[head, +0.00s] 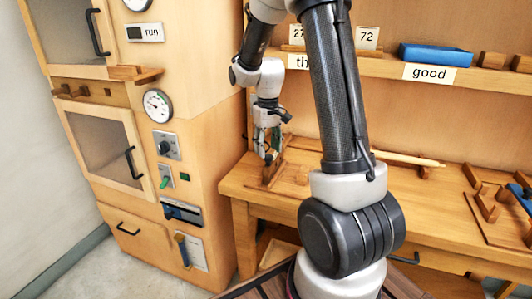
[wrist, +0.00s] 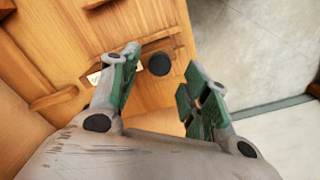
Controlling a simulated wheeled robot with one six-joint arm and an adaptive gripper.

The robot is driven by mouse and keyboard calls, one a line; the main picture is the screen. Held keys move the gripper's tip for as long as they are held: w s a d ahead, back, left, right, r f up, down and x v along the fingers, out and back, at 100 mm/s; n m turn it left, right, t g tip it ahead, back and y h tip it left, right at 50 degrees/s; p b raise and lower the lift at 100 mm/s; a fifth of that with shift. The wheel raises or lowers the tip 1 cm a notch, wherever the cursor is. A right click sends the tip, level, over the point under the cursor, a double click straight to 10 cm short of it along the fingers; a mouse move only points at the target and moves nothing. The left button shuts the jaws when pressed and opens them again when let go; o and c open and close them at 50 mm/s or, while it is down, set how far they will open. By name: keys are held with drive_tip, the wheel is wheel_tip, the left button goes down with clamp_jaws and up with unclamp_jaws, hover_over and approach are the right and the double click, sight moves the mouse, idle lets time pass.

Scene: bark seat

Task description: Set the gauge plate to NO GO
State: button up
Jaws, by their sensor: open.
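My gripper (head: 266,150) hangs over the left end of the wooden bench in the head view. In the wrist view my gripper (wrist: 161,66) is open, with its two green-padded fingers apart. A round black knob (wrist: 159,64) shows between the fingertips, with no visible contact. It seems to sit on a wooden piece (wrist: 158,92) that may be the gauge plate; I cannot tell for sure. A small white label (wrist: 94,78) beside the left finger is partly hidden and unreadable. In the head view a wooden fixture (head: 272,174) stands under the gripper, partly covered by it.
The bench (head: 236,184) ends just left of the fixture, beside the cabinet with a dial (head: 157,106) and switches. A shelf with a blue tray (head: 436,54) runs behind. A pale rod (head: 408,159) and wooden fixtures (head: 487,206) lie to the right.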

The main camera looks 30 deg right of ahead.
drive_tip(key=shift+f, duration=1.25)
drive_tip(key=shift+c, duration=0.3)
clamp_jaws()
drive_tip(key=shift+s+a, duration=0.85)
drive_tip(key=shift+a, duration=0.2)
drive_tip(key=shift+s+a, duration=0.85)
drive_tip(key=shift+a, duration=0.15)
drive_tip(key=shift+o, duration=0.3)
unclamp_jaws()
drive_tip(key=shift+a, duration=0.1)
